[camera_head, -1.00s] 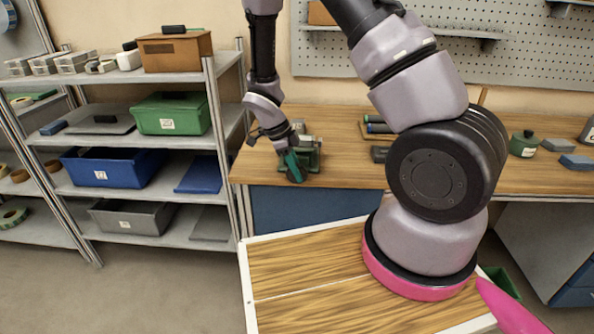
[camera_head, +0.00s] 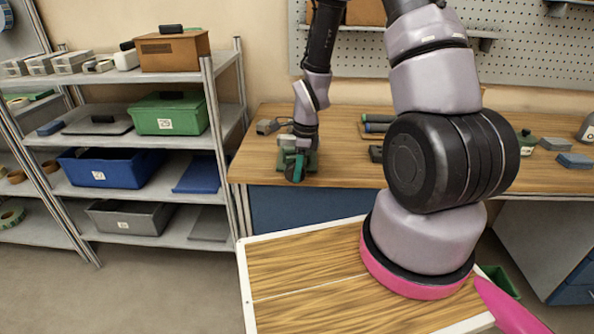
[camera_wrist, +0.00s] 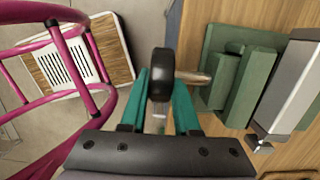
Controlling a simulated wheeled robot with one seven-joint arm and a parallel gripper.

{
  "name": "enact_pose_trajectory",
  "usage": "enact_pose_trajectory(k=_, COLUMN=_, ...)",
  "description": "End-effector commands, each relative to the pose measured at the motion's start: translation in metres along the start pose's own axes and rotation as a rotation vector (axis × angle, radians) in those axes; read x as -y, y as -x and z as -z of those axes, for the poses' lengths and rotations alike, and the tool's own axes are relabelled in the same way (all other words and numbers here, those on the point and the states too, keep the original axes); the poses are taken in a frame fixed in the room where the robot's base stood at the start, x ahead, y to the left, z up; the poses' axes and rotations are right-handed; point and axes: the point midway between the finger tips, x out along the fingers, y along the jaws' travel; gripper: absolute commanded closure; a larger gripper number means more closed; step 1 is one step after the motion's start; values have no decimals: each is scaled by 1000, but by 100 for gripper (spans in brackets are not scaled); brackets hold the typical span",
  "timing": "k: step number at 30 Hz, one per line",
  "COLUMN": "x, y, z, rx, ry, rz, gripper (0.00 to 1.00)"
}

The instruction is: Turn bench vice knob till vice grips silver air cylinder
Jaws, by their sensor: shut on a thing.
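The green bench vice (camera_wrist: 225,85) stands on the workbench, right of my gripper in the wrist view. In the head view it (camera_head: 312,160) is mostly hidden behind my wrist. Its black knob (camera_wrist: 160,72), on a pale shaft, sits between my teal fingers. My gripper (camera_wrist: 160,88) is shut on this knob; in the head view the gripper (camera_head: 297,165) is at the bench's front edge. The silver air cylinder (camera_wrist: 288,90) lies beside the green jaw block, at the right.
The wooden workbench (camera_head: 345,175) has a grey object (camera_head: 268,126) left of the vice and dark tools (camera_head: 377,122) to its right. A shelf rack (camera_head: 222,110) with bins stands at the left. The wood-topped table (camera_head: 300,275) in front is bare.

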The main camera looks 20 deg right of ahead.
Motion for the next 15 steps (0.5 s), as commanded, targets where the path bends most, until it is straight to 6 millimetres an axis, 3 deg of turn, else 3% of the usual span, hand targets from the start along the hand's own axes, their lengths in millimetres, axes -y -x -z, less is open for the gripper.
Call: enact_pose_trajectory(k=15, x=2, y=-2, z=5, rx=272, ry=-9, rz=2, gripper=100)
